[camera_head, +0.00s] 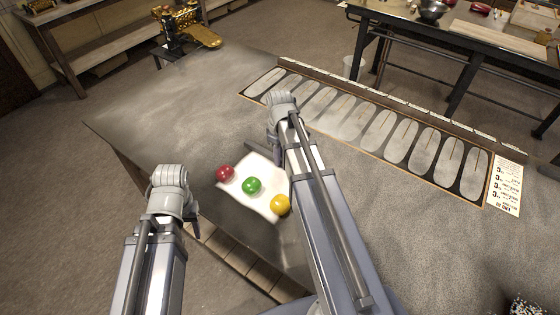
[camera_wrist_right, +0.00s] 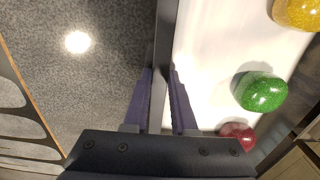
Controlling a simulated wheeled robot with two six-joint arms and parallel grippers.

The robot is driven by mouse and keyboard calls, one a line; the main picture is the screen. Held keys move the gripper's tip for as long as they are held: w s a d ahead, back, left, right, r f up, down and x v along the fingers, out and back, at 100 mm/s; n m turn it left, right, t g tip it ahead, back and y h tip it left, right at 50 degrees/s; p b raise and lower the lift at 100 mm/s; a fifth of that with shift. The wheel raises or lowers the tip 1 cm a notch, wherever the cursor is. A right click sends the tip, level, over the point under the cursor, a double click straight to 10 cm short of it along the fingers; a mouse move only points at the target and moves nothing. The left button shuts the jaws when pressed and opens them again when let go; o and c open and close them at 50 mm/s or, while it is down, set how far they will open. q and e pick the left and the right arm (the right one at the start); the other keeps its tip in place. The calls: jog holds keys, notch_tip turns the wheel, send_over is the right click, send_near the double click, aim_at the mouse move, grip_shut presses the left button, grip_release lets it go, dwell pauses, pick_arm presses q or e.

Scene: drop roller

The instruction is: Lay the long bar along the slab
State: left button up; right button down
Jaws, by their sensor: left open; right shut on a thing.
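A white slab (camera_head: 238,202) lies on the grey table with a red ball (camera_head: 225,173), a green ball (camera_head: 251,185) and a yellow ball (camera_head: 280,205) on it. My right gripper (camera_wrist_right: 160,85) is shut on the long dark bar (camera_wrist_right: 166,38). In the right wrist view the bar runs up between the fingers, beside the slab's edge (camera_wrist_right: 205,60). I cannot tell whether it touches the slab or table. In the head view my right arm hides most of the bar. My left gripper (camera_head: 192,222) is open, left of the slab near the table's edge; its fingers are barely visible.
A board with several pale oval slots (camera_head: 385,130) lies at the back right of the table (camera_head: 140,115). A brass-coloured machine (camera_head: 190,25) stands at the far left corner. The table's left part is clear. A dark workbench (camera_head: 450,45) stands behind.

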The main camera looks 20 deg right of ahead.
jog(key=shift+f, duration=0.1)
jog(key=shift+f, duration=0.1)
jog(key=c, duration=0.7)
grip_release()
notch_tip(320, 180, up, 12)
jog(key=r+p, duration=0.1)
jog(key=p, duration=1.1)
jog(key=s+a+m, duration=0.1)
jog(key=s+a, duration=0.4)
jog(key=a, duration=0.2)
jog(key=s+a, duration=0.4)
jog(key=a, duration=0.3)
jog(key=s+a+m+h, duration=0.1)
jog(key=s+a, duration=0.4)
jog(key=a, duration=0.3)
jog(key=shift+s+f+m, duration=0.2)
jog(key=shift+s+m, duration=0.1)
jog(key=shift+s, duration=0.05)
